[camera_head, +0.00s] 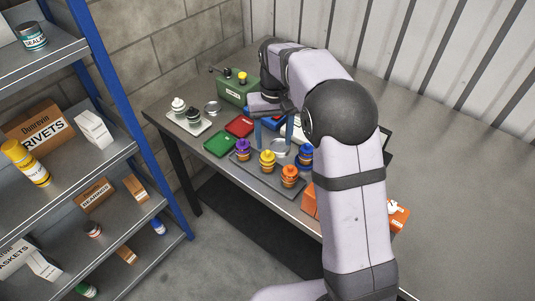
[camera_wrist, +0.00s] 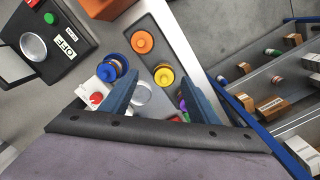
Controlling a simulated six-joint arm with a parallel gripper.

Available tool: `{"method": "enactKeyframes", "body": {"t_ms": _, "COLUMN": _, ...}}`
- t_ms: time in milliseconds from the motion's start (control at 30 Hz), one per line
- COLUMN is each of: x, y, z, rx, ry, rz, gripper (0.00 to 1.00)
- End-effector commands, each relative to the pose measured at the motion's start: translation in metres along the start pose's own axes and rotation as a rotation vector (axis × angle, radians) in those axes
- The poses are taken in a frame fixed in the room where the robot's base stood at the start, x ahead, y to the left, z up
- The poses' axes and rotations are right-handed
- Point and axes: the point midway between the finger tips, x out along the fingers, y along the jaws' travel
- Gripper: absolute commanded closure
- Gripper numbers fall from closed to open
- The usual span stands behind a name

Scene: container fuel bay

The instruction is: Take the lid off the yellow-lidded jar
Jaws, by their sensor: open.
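The yellow-lidded jar (camera_head: 267,160) stands upright on a dark grey tray (camera_head: 262,183), between a purple-lidded jar (camera_head: 243,149) and an orange-lidded jar (camera_head: 289,175). Its yellow lid is on it. In the wrist view the yellow lid (camera_wrist: 164,76) appears between the blue fingertips, beyond them. My gripper (camera_head: 274,142) is open and empty, with its two blue fingers pointing down behind the jar row in the head view. The fingers look apart from the jar; the exact height gap cannot be told.
A blue jar (camera_head: 305,152) stands close to the row's right. A silver dish (camera_wrist: 141,92) lies behind the jars. Green (camera_head: 220,143) and red (camera_head: 240,126) bins are at left, and a green box (camera_head: 236,91) stands behind. A switch box (camera_wrist: 48,40) stands beyond the blue jar.

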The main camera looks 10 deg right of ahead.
Motion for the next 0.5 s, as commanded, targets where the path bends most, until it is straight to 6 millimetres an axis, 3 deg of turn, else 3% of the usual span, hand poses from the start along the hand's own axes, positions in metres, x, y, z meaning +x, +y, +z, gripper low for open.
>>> {"method": "enactKeyframes", "body": {"t_ms": 200, "x": -0.002, "y": -0.009, "z": -0.022, "rx": -0.012, "ry": 0.019, "rz": -0.002, "gripper": 0.45}}
{"method": "enactKeyframes", "body": {"t_ms": 500, "x": 0.006, "y": -0.01, "z": -0.024, "rx": -0.013, "ry": 0.02, "rz": -0.002, "gripper": 0.45}}
